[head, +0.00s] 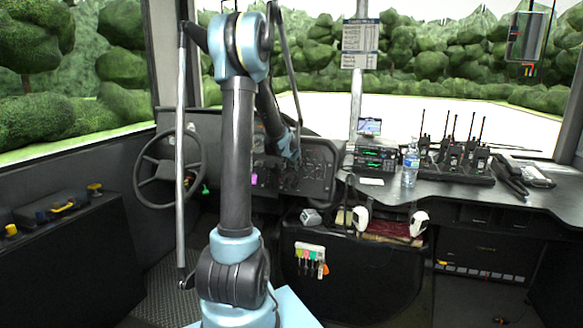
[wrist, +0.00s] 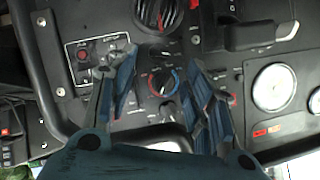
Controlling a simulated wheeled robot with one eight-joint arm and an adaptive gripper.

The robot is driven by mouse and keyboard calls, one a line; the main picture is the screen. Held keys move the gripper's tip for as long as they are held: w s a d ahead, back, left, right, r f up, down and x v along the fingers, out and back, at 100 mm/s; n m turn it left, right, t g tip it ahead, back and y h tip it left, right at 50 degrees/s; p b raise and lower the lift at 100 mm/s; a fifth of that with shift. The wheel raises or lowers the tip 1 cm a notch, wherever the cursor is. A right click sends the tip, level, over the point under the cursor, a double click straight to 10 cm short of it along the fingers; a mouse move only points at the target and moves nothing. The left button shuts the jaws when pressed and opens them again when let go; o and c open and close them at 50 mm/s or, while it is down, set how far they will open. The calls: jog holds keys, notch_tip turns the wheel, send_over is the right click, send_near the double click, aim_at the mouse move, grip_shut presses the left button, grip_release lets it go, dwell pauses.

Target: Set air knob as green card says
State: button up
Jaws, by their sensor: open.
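In the wrist view my gripper (wrist: 162,78) is open and empty, its blue fingers either side of a small black knob (wrist: 163,82) with a red and blue arc around it. A larger black dial (wrist: 158,13) with red markings sits above it in that view. I cannot tell from labels which one is the air knob, or whether fingers touch the panel. In the head view my arm reaches to the dashboard (head: 318,168) and hides part of it. A small green item (head: 205,189) shows by the steering wheel; I cannot tell whether it is the green card, and no writing is legible.
The steering wheel (head: 169,168) stands left of my arm. In the wrist view a red button panel (wrist: 95,57) lies left and a gauge (wrist: 273,87) right. A bottle (head: 411,165) and several radios (head: 460,155) stand on the right counter. Key tags (head: 311,254) hang below.

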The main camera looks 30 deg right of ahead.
jog(key=shift+v, duration=1.95)
